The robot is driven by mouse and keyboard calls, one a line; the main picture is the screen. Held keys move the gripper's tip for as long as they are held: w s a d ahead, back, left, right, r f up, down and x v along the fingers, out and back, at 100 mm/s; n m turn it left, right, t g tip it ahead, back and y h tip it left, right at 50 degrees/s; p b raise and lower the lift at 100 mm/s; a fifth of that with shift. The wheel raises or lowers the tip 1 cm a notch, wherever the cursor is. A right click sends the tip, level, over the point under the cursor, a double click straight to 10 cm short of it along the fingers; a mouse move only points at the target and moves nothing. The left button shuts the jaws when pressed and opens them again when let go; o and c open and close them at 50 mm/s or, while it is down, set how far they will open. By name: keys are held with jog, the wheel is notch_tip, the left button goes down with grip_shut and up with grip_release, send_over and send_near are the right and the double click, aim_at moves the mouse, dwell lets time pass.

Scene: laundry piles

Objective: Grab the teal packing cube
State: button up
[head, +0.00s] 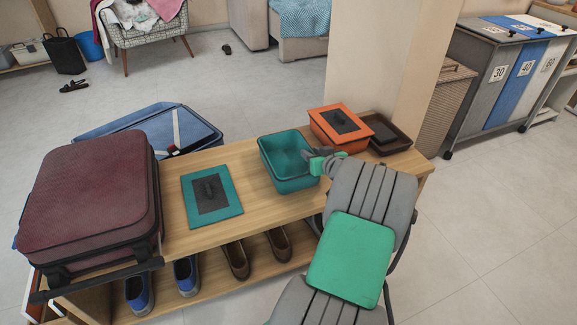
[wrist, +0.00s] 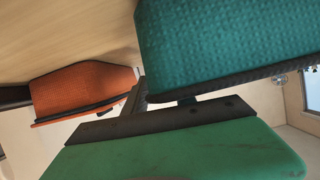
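The teal packing cube (head: 280,168) is an open-topped box on the wooden bench, right of the bench's middle. In the wrist view its textured teal side (wrist: 235,40) fills the top right, very close to the camera. My gripper (head: 316,158) is at the cube's right end, by the rim. In the wrist view one dark finger (wrist: 138,98) shows beside the cube's lower left corner. The other finger is not clearly visible, so I cannot tell whether the gripper holds the rim or only sits beside it.
A flat teal panel with a dark centre (head: 228,199) lies left of the cube. An orange box (head: 325,132) and a dark tray (head: 390,134) stand to the right, near a pillar (head: 385,60). A maroon suitcase (head: 90,190) stands on the left end. Shoes (head: 237,262) sit below.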

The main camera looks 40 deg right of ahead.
jog(key=shift+c, duration=0.3)
grip_shut()
dwell(0.4)
